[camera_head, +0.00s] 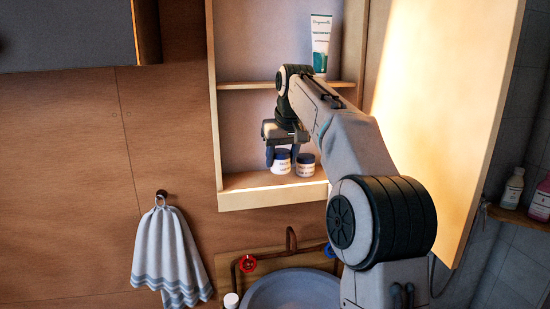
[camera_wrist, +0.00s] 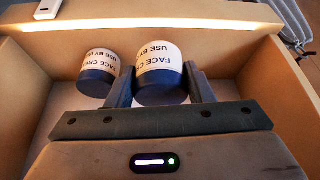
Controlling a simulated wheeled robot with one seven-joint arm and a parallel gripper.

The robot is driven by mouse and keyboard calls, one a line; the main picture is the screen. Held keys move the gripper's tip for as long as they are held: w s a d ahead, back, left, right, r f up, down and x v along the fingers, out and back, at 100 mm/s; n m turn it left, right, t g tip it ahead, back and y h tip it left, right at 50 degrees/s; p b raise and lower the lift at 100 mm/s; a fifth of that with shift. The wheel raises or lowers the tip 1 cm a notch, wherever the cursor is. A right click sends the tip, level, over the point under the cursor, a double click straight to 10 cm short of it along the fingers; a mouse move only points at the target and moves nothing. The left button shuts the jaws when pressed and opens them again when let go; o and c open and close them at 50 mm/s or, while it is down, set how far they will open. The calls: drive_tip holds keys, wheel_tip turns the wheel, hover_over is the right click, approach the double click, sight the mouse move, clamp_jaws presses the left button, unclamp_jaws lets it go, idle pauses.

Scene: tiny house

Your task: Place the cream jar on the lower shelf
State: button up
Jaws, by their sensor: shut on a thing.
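My gripper (camera_head: 282,154) is inside the open wall cabinet, pointing down and shut on a cream jar (camera_head: 281,163) with a white body and dark blue lid. The held face cream jar (camera_wrist: 160,62) is between the two fingers in the wrist view. It is at the cabinet's lower shelf (camera_head: 250,183); I cannot tell whether its base touches the shelf. A second, similar jar (camera_head: 305,169) stands close on the right in the head view. In the wrist view this second jar (camera_wrist: 98,70) is at the left, beside a finger.
A tube (camera_head: 321,45) stands on the upper shelf (camera_head: 240,86). The open cabinet door (camera_head: 440,90) is at the right. A basin (camera_head: 290,290) with taps and a hanging towel (camera_head: 168,255) are below. The lower shelf is free left of the held jar.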

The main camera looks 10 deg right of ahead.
drive_tip(key=shift+w+a+f+p, duration=0.1)
drive_tip(key=shift+w+f+p, duration=0.15)
drive_tip(key=shift+w, duration=0.4)
drive_tip(key=shift+w+a+f+p, duration=0.1)
drive_tip(key=shift+w+f, duration=0.25)
drive_tip(key=shift+w, duration=0.3)
drive_tip(key=shift+w+a+f+p, duration=0.1)
drive_tip(key=shift+w+f+p, duration=0.25)
drive_tip(key=shift+w+f, duration=0.8)
drive_tip(key=shift+r, duration=0.15)
drive_tip(key=shift+s, duration=0.1)
drive_tip(key=shift+f, duration=0.25)
drive_tip(key=o, duration=1)
drive_tip(key=shift+r, duration=0.1)
